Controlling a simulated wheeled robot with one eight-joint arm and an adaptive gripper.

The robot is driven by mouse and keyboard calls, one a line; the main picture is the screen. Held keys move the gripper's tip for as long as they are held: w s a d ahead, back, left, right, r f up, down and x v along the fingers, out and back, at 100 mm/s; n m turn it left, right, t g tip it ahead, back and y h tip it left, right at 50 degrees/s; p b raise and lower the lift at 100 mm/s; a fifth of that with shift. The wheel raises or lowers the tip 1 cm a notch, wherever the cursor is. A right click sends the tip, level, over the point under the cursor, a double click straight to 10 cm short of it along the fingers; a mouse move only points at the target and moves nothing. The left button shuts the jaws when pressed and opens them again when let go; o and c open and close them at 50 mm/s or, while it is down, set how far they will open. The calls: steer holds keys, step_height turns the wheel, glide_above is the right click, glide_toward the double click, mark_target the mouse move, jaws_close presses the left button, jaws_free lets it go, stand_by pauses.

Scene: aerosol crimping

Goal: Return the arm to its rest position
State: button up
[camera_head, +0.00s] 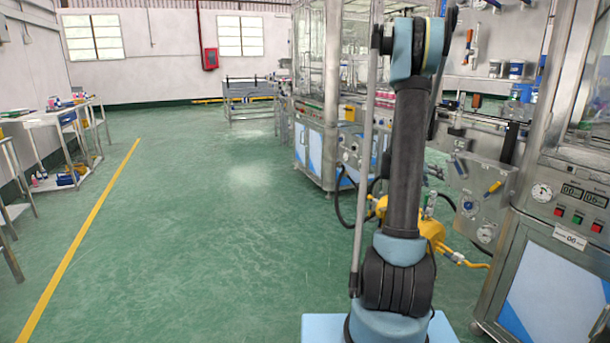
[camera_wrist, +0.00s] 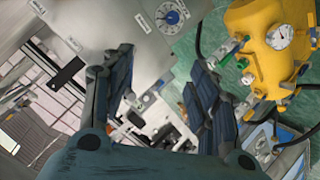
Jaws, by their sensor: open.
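My gripper (camera_wrist: 160,95) shows in the wrist view with its two dark, ribbed fingers spread well apart and nothing between them. In the head view my arm rises upright from its blue base on the right of centre, and its upper joint bends near the top edge. The gripper itself cannot be made out in the head view. Behind the fingers in the wrist view are a grey panel with a round dial (camera_wrist: 172,17) and some blurred machine parts.
A yellow pump unit (camera_head: 430,231) with hoses stands on the floor close behind my arm; it also shows in the wrist view (camera_wrist: 262,35). A steel machine cabinet (camera_head: 560,275) stands at right, another (camera_head: 325,150) behind. Side tables (camera_head: 60,125) line the left. The green floor (camera_head: 200,220) is clear.

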steer(key=s+a+r+n+g+y, duration=0.1)
steer(key=s+a+r+y, duration=0.15)
steer(key=s+a, duration=0.6)
steer(key=s+a+r+n+y, duration=0.1)
steer(key=s+a+y, duration=0.2)
steer(key=s+a, duration=0.6)
steer(key=s+a+f+n+g+y, duration=0.1)
steer(key=s+a+f+y, duration=0.2)
steer(key=s+a, duration=0.5)
steer(key=s+a+f+n+y, duration=0.2)
steer(key=s+a+f, duration=0.3)
steer(key=s, duration=1.2)
steer(key=a+y, duration=0.1)
steer(key=a, duration=0.2)
steer(key=shift+a+g, duration=0.2)
steer(key=shift+g, duration=0.2)
